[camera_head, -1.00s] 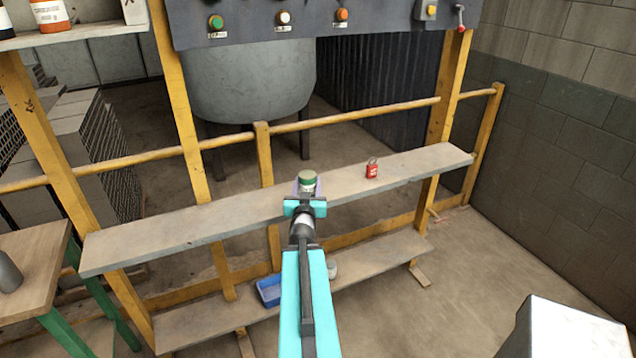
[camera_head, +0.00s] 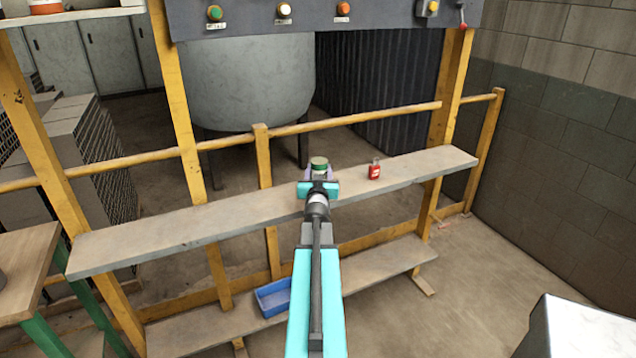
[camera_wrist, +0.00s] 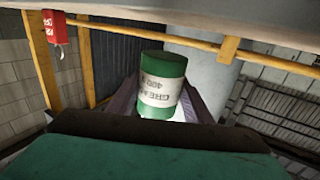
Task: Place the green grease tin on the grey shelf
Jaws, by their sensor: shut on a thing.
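The green grease tin (camera_head: 320,163), with a pale label band, is held upright at the end of my arm. My gripper (camera_head: 319,174) is shut on it. In the wrist view the tin (camera_wrist: 162,88) sits between the jaws, its lettering upside down. The grey shelf (camera_head: 190,225) is the long upper board on yellow posts. In the head view the tin overlaps the shelf's far edge; its height above the board is hard to tell. My arm hides part of the shelf's middle.
A red padlock (camera_head: 375,170) stands on the shelf just right of the tin; it shows in the wrist view too. A lower board (camera_head: 385,262) holds a blue bin (camera_head: 273,297). A yellow rail (camera_head: 350,119) runs behind. The upper board is bare left of my gripper.

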